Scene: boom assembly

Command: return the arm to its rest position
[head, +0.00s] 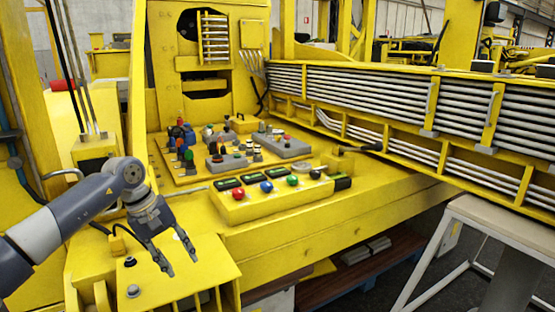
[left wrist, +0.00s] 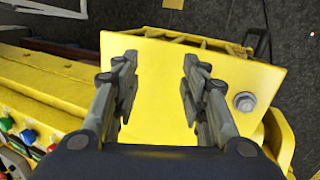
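My left arm (head: 75,215) comes in from the left in the head view. My left gripper (head: 178,265) points down and to the right over a yellow plate (head: 200,275) at the front left. Its two dark fingers are apart with nothing between them. In the left wrist view the open fingers (left wrist: 160,85) spread over the same yellow plate (left wrist: 155,60), with a bolt (left wrist: 244,101) to the right. I cannot tell the gap between fingertips and plate. My right gripper is not in view.
A yellow button box (head: 270,200) with coloured buttons sits right of my left gripper. Behind it is a board (head: 185,176) with several parts. A yellow boom (head: 400,95) with grey pipes runs along the right. A light-topped table (head: 510,225) stands front right.

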